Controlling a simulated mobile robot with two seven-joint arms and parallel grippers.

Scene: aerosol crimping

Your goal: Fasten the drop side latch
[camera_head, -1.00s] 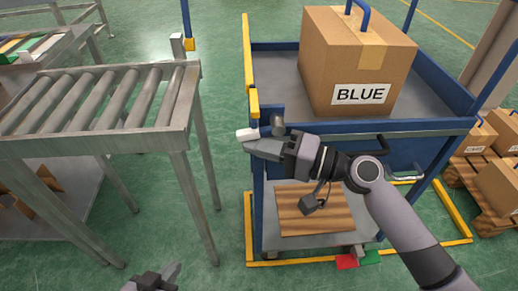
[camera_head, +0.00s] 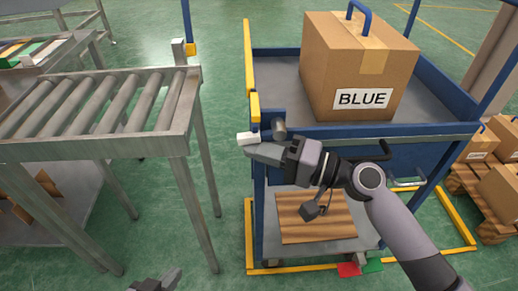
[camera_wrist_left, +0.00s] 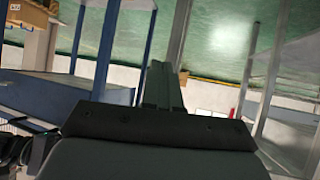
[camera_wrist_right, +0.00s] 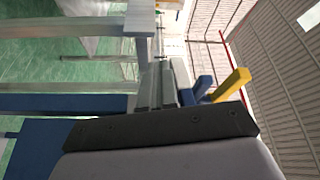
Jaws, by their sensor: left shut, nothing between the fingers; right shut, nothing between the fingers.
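The blue cart (camera_head: 400,130) has a yellow drop side (camera_head: 248,60) along its left edge, seen nearly edge-on. At its near end is a white block (camera_head: 247,138), which may be the latch handle, with a grey cylinder (camera_head: 279,130) on the blue corner to its right. My right gripper (camera_head: 250,149) is shut, its tips right at the white block; I cannot tell whether they touch. In the right wrist view its fingers (camera_wrist_right: 166,84) lie beside a yellow part (camera_wrist_right: 229,84). My left gripper (camera_head: 158,281) is shut and empty, low in the head view, away from the cart.
A cardboard box (camera_head: 345,62) marked BLUE stands on the cart's top deck. A roller conveyor (camera_head: 187,115) stands left of the cart, with a strip of green floor (camera_head: 226,190) between. Boxes on a pallet (camera_head: 495,225) are at the right.

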